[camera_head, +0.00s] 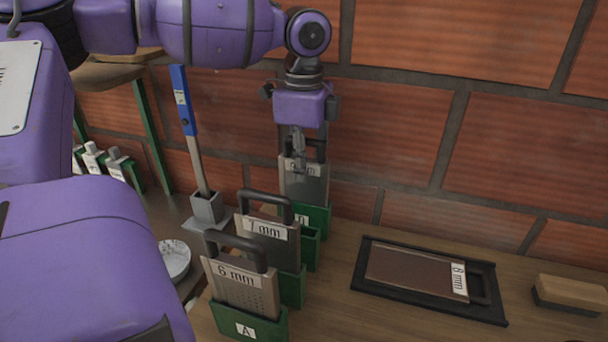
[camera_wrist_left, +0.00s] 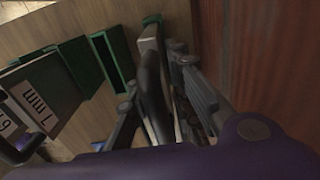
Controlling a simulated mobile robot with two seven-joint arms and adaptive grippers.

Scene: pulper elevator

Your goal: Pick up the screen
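A grey screen (camera_head: 305,182) with a dark handle stands upright in the rearmost green holder (camera_head: 314,217); its label is partly covered by my gripper. My left gripper (camera_head: 299,158) points down at this screen's top. In the left wrist view, the open fingers (camera_wrist_left: 155,75) stand on either side of its dark handle (camera_wrist_left: 152,95); I cannot tell whether they touch it. The 7 mm screen (camera_head: 266,246) and 6 mm screen (camera_head: 240,290) stand in nearer green holders. The 8 mm screen (camera_head: 415,272) lies flat on a black tray (camera_head: 485,313). My right gripper is not in view.
An empty green holder (camera_head: 309,246) lies between the 7 mm and rearmost screens. A blue-handled tool (camera_head: 187,115) stands in a grey stand at the left. A brush-like block (camera_head: 571,293) lies far right. A brick wall (camera_head: 410,130) rises close behind the gripper.

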